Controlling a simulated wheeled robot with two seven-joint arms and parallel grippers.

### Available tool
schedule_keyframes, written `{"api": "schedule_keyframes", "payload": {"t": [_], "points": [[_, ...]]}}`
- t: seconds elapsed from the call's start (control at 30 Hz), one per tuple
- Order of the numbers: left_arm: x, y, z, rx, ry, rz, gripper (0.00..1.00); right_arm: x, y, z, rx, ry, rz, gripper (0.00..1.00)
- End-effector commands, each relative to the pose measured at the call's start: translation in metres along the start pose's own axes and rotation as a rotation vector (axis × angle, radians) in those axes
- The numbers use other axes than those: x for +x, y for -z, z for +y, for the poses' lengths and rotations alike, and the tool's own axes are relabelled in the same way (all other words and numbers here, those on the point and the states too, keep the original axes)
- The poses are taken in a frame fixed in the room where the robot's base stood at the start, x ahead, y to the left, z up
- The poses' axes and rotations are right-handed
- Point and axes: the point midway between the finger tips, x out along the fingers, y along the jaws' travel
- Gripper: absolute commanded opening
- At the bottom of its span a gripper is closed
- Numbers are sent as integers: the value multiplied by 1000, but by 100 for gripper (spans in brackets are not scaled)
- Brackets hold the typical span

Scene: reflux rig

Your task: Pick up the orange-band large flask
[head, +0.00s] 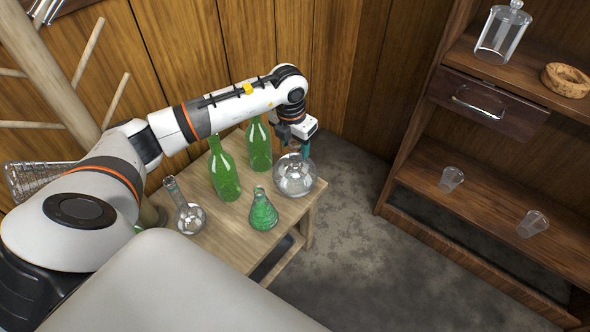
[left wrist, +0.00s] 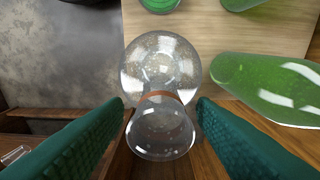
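The orange-band large flask is a clear round-bottomed glass flask (head: 295,177) on the right corner of the small wooden table. In the left wrist view the flask (left wrist: 160,60) shows an orange band around its neck, with its mouth towards the camera. My left gripper (head: 303,148) is above the flask at its neck. In the left wrist view its green fingers (left wrist: 162,104) are apart, one on each side of the neck, with narrow gaps showing. The head view hides most of the flask's neck behind the gripper. My right gripper is not in view.
Two green bottles (head: 223,170) (head: 259,146), a green conical flask (head: 263,213) and a smaller clear flask (head: 188,217) share the wooden table (head: 232,245). One bottle stands close beside the large flask. Wooden shelves (head: 480,180) stand at the right, with bare floor between.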

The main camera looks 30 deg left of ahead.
Motion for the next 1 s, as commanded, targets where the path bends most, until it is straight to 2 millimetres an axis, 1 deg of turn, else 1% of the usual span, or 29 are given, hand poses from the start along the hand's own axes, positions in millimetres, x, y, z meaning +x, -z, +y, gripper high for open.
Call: {"api": "schedule_keyframes", "payload": {"t": [0.03,0.2,0.3,0.77,1.0], "points": [[0,0,0,0,0,0,43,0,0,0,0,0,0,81],[0,0,0,0,0,0,15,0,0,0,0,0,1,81],[0,0,0,0,0,0,0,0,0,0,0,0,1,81],[-3,1,0,0,0,2,0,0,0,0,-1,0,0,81],[-15,2,0,0,1,3,0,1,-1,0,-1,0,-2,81]]}}
